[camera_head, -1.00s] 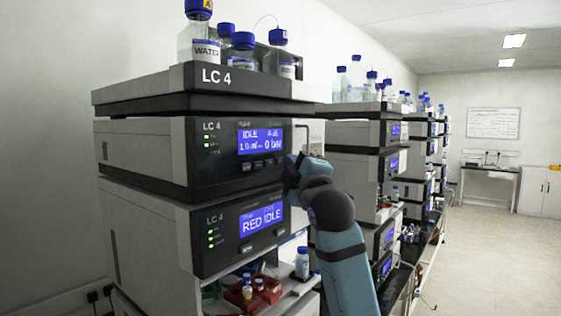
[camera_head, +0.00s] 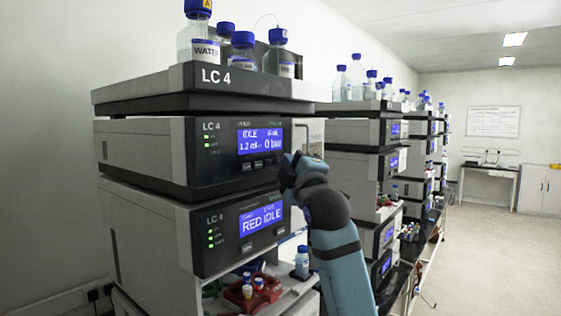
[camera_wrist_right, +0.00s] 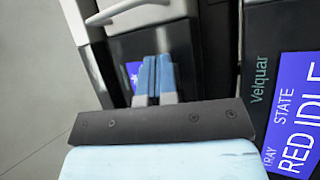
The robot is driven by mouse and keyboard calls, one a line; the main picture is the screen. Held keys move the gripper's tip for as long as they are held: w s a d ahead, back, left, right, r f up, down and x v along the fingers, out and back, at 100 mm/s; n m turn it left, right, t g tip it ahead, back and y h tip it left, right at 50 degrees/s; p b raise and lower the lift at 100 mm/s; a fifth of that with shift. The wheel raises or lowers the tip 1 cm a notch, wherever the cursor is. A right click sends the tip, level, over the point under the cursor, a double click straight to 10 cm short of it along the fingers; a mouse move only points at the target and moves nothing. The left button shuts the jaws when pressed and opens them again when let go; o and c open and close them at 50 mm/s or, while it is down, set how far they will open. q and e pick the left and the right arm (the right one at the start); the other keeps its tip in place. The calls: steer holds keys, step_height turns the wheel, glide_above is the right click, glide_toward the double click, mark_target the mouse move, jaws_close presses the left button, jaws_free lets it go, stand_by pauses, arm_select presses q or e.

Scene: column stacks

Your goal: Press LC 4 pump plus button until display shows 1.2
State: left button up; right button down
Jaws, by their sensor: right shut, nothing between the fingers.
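The LC 4 pump (camera_head: 160,150) is the upper module of the near stack. Its blue display (camera_head: 260,143) reads IDLE, what looks like 1.2 ml, and 0 bar. A row of small buttons (camera_head: 258,165) sits just under the display; their labels are too small to read. My right gripper (camera_head: 287,165) is shut and empty, just right of the buttons at the pump's front edge. I cannot tell whether it touches the panel. Its blue fingers lie side by side in the wrist view (camera_wrist_right: 152,70). My left gripper is not in view.
The lower LC 4 module (camera_head: 150,220) shows RED IDLE, and this display (camera_wrist_right: 296,120) also appears in the wrist view. Capped bottles (camera_head: 243,52) stand on top. A red vial holder (camera_head: 250,290) sits below. More stacks line the right; the floor (camera_head: 500,250) there is clear.

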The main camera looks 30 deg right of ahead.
steer(key=shift+s, duration=0.15)
steer(key=shift+s+d, duration=0.35)
steer(key=shift+s, duration=0.3)
steer(key=shift+p, duration=0.3)
steer(key=s, duration=0.1)
steer(key=s+d, duration=0.1)
steer(key=s, duration=0.1)
steer(key=s+p, duration=0.1)
steer(key=shift+s+d, duration=0.3)
steer(key=shift+d, duration=0.1)
stand_by(1.9)
